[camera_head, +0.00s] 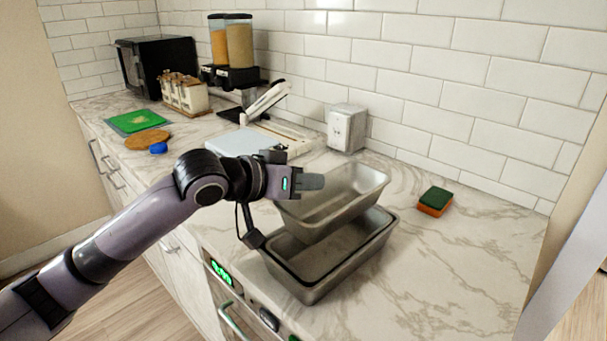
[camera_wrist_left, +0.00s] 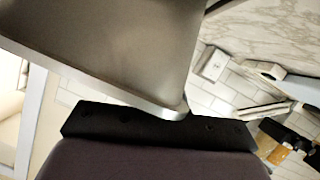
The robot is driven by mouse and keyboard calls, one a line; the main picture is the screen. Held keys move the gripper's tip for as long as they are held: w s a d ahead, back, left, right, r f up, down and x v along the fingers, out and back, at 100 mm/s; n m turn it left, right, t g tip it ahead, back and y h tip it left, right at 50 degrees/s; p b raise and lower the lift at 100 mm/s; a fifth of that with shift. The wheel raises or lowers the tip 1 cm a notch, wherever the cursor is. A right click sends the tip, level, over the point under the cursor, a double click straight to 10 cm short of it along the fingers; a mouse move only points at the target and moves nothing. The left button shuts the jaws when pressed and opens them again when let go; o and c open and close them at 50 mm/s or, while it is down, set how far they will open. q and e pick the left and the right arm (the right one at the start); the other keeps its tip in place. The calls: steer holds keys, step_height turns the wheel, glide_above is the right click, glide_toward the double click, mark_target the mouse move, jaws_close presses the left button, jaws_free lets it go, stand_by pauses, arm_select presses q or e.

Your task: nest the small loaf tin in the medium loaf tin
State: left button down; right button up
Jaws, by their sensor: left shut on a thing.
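The small loaf tin (camera_head: 345,204) is a grey metal pan held by its rim above a larger loaf tin. My left gripper (camera_head: 312,181) is shut on the small tin's left rim. The small tin also fills the upper left of the left wrist view (camera_wrist_left: 110,45). The medium loaf tin (camera_head: 318,292) stands on the counter just below, and its far part is hidden behind the small tin. The lower tin shows a doubled rim, and I cannot tell whether it is one tin or two nested. My right gripper is not in view.
A green and orange sponge (camera_head: 435,201) lies on the marble counter (camera_head: 460,265) to the right. A white box (camera_head: 346,128) stands by the tiled wall. A slicer-like white device (camera_head: 270,135) is behind my left gripper. The counter's right side is mostly clear.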

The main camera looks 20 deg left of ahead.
mark_target(307, 207)
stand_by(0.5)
arm_select(q)
steer(key=shift+f+b, duration=0.8)
steer(key=shift+f, duration=1.95)
steer(key=c, duration=1.2)
jaws_free()
